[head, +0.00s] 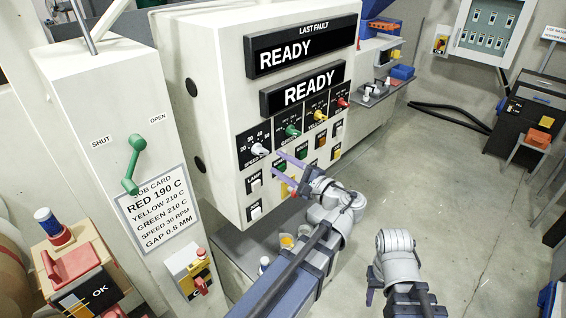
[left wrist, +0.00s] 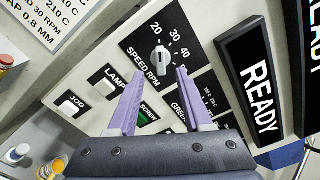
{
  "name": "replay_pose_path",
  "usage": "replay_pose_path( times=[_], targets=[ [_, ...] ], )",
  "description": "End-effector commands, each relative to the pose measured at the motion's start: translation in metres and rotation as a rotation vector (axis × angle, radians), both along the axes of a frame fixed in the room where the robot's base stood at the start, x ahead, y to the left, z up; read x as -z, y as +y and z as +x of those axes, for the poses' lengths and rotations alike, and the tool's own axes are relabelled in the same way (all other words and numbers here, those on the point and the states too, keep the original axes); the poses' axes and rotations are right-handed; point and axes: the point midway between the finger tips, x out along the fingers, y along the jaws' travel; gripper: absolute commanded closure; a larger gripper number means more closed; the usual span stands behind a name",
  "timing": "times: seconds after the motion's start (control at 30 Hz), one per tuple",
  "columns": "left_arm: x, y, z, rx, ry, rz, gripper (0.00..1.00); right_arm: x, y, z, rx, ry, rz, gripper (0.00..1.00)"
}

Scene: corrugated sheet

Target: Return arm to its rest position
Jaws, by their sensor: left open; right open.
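My left gripper (head: 277,163) is open in front of the control panel, at the lower left of its controls. In the left wrist view its two purple fingers (left wrist: 160,75) are spread, with the white SPEED RPM knob (left wrist: 161,62) just beyond and between their tips. No contact with the knob shows. The knob also shows in the head view (head: 258,149), left of the fingertips. My right arm's grey wrist is low right of centre in the head view, over the floor. My right gripper (head: 372,294) shows only in part there, apart from the panel.
Two displays (head: 301,47) read READY above the panel's knobs and buttons. A green lever (head: 133,163) and job card (head: 160,208) are on the left column. A red-and-yellow switch box (head: 193,272) is below. Open floor (head: 450,190) lies to the right.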

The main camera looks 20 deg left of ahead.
Motion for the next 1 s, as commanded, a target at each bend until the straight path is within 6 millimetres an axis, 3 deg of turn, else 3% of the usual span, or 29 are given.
replay_pose_path(
  times=[0.17,0.27,0.37,0.47,0.6,0.7,0.83,1.0],
  targets=[
    [0.0,0.0,0.0,0.0,0.0,-0.001,0.5,0.0,0.0,0.0,0.0,0.0,0.0,0.5],
    [0.013,-0.001,-0.002,-0.001,-0.004,-0.041,0.5,0.005,0.0,0.0,0.0,0.0,0.0,0.5],
    [0.052,-0.006,-0.01,-0.01,-0.014,-0.17,0.5,0.018,0.0,0.0,-0.001,0.0,0.0,0.5],
    [0.112,-0.021,-0.025,-0.037,-0.023,-0.381,0.5,0.036,0.0,0.0,-0.003,0.0,-0.001,0.5],
    [0.195,-0.06,-0.052,-0.106,-0.02,-0.709,0.5,0.059,0.0,0.0,-0.006,0.0,-0.001,0.5],
    [0.246,-0.097,-0.075,-0.175,-0.001,-0.931,0.5,0.075,0.0,0.0,-0.008,0.0,-0.002,0.5],
    [0.291,-0.145,-0.104,-0.272,0.04,-1.172,0.5,0.092,0.0,0.0,-0.011,0.001,-0.002,0.5],
    [0.32,-0.193,-0.133,-0.377,0.097,-1.376,0.5,0.105,0.0,0.0,-0.013,0.0,-0.003,0.5]
  ],
)
